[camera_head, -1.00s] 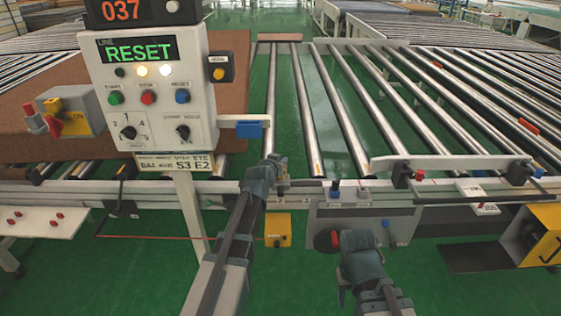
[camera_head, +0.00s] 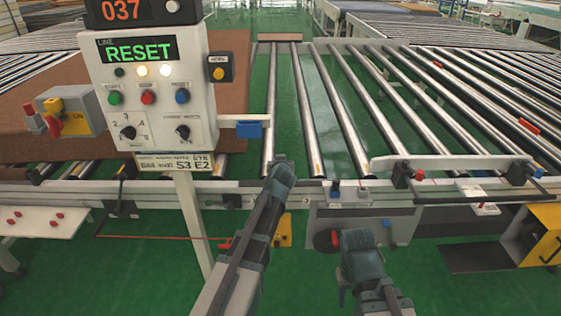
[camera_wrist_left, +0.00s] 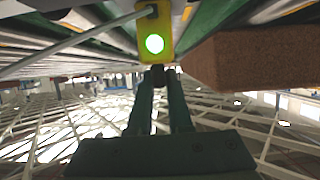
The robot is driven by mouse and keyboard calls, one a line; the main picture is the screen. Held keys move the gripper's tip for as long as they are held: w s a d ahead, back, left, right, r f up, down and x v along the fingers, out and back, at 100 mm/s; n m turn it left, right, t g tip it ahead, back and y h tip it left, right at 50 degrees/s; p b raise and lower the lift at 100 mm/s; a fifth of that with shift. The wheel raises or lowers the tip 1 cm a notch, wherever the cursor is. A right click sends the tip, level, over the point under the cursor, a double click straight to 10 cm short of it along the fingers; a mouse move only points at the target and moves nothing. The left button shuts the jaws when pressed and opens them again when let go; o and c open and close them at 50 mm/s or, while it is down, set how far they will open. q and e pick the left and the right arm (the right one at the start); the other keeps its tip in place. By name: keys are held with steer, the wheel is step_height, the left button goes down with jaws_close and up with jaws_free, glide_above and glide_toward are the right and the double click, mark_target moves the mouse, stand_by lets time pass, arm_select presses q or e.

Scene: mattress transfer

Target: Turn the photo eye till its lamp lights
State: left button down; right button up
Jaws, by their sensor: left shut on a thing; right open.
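The photo eye (camera_wrist_left: 164,28) is a yellow housing with a round green lamp (camera_wrist_left: 155,43), which is lit in the left wrist view. My left gripper (camera_wrist_left: 158,76) is shut at the end of this housing, on a dark part of it. In the head view my left gripper (camera_head: 283,168) is at the front rail of the roller conveyor, and its wrist hides the photo eye. My right gripper (camera_head: 343,296) is open and empty, low in front of the conveyor, apart from everything; its fingers are only partly visible.
A control panel (camera_head: 195,85) reading RESET stands to the left, before a brown mattress (camera_head: 235,125). A grey box (camera_head: 400,222) with a red knob hangs below the rail (camera_head: 330,187). A yellow box (camera_head: 284,232) is partly behind my left arm. Bare rollers (camera_head: 310,120) lie beyond.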

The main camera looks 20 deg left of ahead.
arm_select(q)
steer(key=c, duration=0.8)
jaws_free()
steer(key=shift+c, duration=0.2)
steer(key=p+v, duration=0.5)
steer(key=v, duration=0.8)
steer(key=shift+s+r, duration=0.2)
steer(key=shift+s, duration=0.2)
steer(key=s+d+f+m+g+h+p, duration=0.1)
steer(key=s+d+g, duration=0.3)
steer(key=s, duration=0.4)
steer(key=s+d+f+m+g+p, duration=0.2)
steer(key=s+d+m+g+p, duration=0.1)
steer(key=s, duration=0.4)
steer(key=s+d+f+m+g+h+p, duration=0.1)
steer(key=s+d+f+m+g+p, duration=0.1)
steer(key=s+d+g, duration=0.4)
steer(key=s+m+p, duration=0.1)
steer(key=s+p, duration=0.1)
steer(key=shift+s+d+f+h, duration=0.3)
steer(key=shift+s, duration=0.1)
